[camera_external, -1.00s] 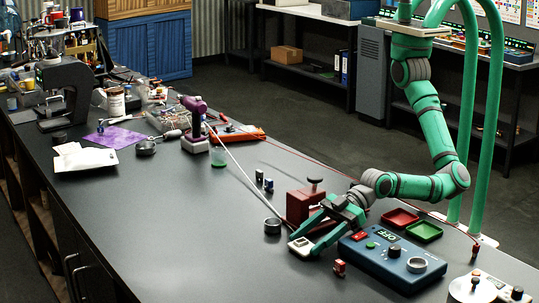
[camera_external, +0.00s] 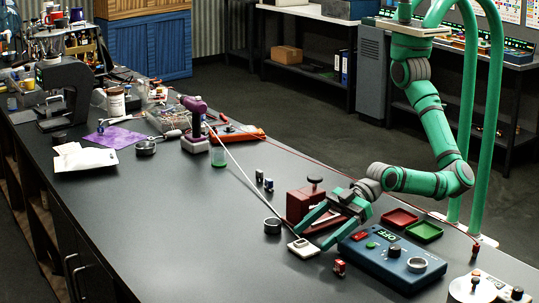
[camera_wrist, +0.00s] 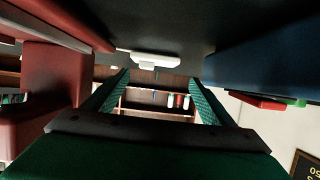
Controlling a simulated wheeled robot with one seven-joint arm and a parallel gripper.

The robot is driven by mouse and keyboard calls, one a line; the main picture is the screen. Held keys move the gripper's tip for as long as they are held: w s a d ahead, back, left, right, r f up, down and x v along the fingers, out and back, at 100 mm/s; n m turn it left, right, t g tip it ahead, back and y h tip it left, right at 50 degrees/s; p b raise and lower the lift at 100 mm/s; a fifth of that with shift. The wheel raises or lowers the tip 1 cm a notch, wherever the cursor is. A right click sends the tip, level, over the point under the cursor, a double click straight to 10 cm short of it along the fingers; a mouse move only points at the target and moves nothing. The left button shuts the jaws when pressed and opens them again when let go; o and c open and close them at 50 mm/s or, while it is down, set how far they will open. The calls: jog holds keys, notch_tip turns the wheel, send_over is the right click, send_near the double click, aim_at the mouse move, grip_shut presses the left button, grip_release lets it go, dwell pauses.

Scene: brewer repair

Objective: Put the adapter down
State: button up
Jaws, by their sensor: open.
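The adapter (camera_external: 303,248) is a small flat white block with a grey top patch. It lies on the dark bench top in front of the red vise. My gripper (camera_external: 310,232) is open and empty, its green fingers spread and pointing toward the adapter from behind, apart from it. In the wrist view the adapter (camera_wrist: 155,59) shows as a white piece beyond the fingertips, between the two fingers of my gripper (camera_wrist: 158,78).
A red vise (camera_external: 300,205) stands close to my gripper's left, and a blue control box (camera_external: 385,262) to its right. A small red part (camera_external: 339,267) and a grey ring (camera_external: 272,226) sit nearby. Red (camera_external: 400,217) and green (camera_external: 426,231) trays lie behind. The front-left bench is clear.

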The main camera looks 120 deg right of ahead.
jog(key=v, duration=0.7)
jog(key=d+v, duration=0.1)
jog(key=v, duration=0.2)
jog(key=shift+s, duration=0.25)
